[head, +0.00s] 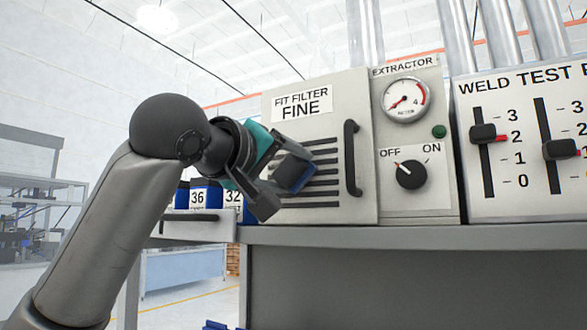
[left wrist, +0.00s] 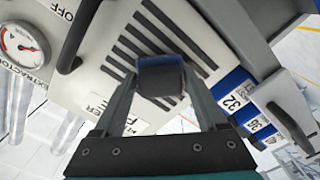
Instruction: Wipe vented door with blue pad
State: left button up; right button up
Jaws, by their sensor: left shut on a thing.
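The vented door (head: 320,120) is a pale grey panel labelled "FIT FILTER FINE", with a row of dark slots and a black handle (head: 352,158) on its right side. My left gripper (head: 278,183) comes in from the left and is shut on the blue pad (head: 296,172), a small dark block with a blue face. The pad is in front of the slots' left and middle part. In the left wrist view the pad (left wrist: 160,76) sits between the two fingers, over the slots; I cannot tell whether it touches the door. My right gripper is not in view.
Right of the door are the extractor panel with a gauge (head: 405,100) and an off/on knob (head: 410,174), then a weld test panel (head: 520,90) with sliders. Blue numbered boxes (head: 204,184) stand left, behind my gripper. A grey bench edge (head: 420,236) runs below.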

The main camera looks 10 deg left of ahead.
pick_arm(q)
jog(key=shift+w+a+p, duration=0.15)
jog(key=shift+w+a, duration=0.2)
jog(key=shift+a, duration=0.6)
jog(key=shift+w+a+p, duration=0.1)
jog(key=shift+w+a, duration=0.3)
jog(key=shift+a, duration=0.55)
jog(key=shift+w+a+p, duration=0.15)
jog(key=shift+w+a, duration=0.2)
jog(key=shift+a, duration=0.6)
jog(key=shift+s+d+r+p, duration=0.25)
jog(key=shift+s+d, duration=0.2)
jog(key=shift+d, duration=0.7)
jog(key=shift+s+d+r+p, duration=0.15)
jog(key=shift+s+d+r, duration=0.25)
jog(key=shift+d, duration=0.8)
jog(key=shift+s+d+r+p, duration=0.25)
jog(key=shift+s+d, duration=0.2)
jog(key=shift+d, duration=0.7)
jog(key=shift+s, duration=0.1)
jog(key=shift+s+a+b, duration=0.15)
jog(key=shift+s+b, duration=0.1)
jog(key=shift+b, duration=0.1)
jog(key=b+v, duration=0.2)
jog(key=v, duration=0.2)
jog(key=shift+s, duration=0.1)
jog(key=shift+s+a, duration=0.25)
jog(key=shift+s, duration=0.2)
